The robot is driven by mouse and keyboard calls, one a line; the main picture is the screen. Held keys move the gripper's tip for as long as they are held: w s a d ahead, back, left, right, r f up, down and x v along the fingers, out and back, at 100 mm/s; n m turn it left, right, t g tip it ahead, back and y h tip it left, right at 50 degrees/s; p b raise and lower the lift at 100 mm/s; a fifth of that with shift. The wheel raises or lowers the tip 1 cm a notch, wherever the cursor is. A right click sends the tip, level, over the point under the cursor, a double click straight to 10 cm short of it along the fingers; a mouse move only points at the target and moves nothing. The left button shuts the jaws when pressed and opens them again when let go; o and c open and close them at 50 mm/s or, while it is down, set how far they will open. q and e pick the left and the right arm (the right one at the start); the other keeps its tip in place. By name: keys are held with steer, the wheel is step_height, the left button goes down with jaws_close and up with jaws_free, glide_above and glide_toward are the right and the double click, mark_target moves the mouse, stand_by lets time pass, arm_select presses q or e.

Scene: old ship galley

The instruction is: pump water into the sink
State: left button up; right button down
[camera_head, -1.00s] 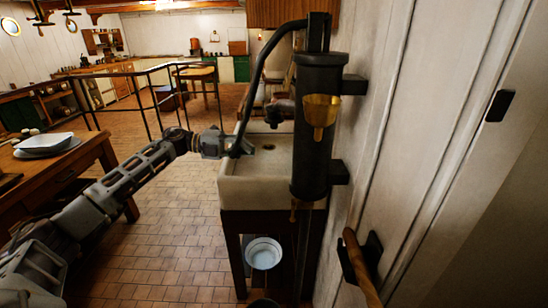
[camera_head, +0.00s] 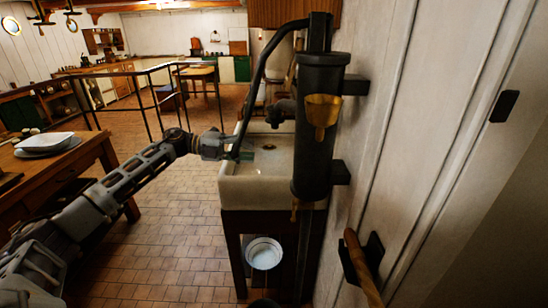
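The hand pump has a black upright cylinder (camera_head: 320,125) fixed beside the right wall, with a brass cup (camera_head: 322,112) on its front. Its long black handle (camera_head: 262,65) curves from the pump top down to the left. My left gripper (camera_head: 236,151) is at the handle's lower end, with its fingers around it; they look shut on it. The pale stone sink (camera_head: 260,192) stands behind and left of the cylinder. Its basin shows a brass drain and no clear water.
A white basin (camera_head: 264,253) sits under the sink. A wooden-handled lever (camera_head: 362,266) sticks out from the right wall. A wooden table (camera_head: 95,152) with white dishes (camera_head: 44,143) stands at left. A black railing (camera_head: 140,76) is farther back. Tiled floor between is clear.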

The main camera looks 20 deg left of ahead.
arm_select(q)
steer(key=shift+o, duration=1.4)
steer(key=shift+w+a, duration=0.1)
steer(key=shift+a, duration=0.15)
steer(key=shift+r, duration=0.1)
arm_select(e)
steer(key=shift+s+a, duration=0.1)
arm_select(q)
steer(key=shift+d+r, duration=0.1)
steer(key=shift+d, duration=0.1)
steer(key=shift+v, duration=0.75)
steer(key=shift+a+b, duration=0.35)
steer(key=shift+a, duration=0.05)
steer(key=b+v, duration=0.2)
steer(key=v, duration=0.5)
steer(key=shift+s+a, duration=0.25)
steer(key=shift+s, duration=0.05)
arm_select(e)
steer(key=shift+w+f, duration=0.35)
steer(key=shift+f, duration=0.3)
steer(key=shift+w+f, duration=0.3)
steer(key=shift+f, duration=0.3)
arm_select(q)
steer(key=shift+r, duration=0.1)
arm_select(e)
steer(key=shift+s, duration=0.1)
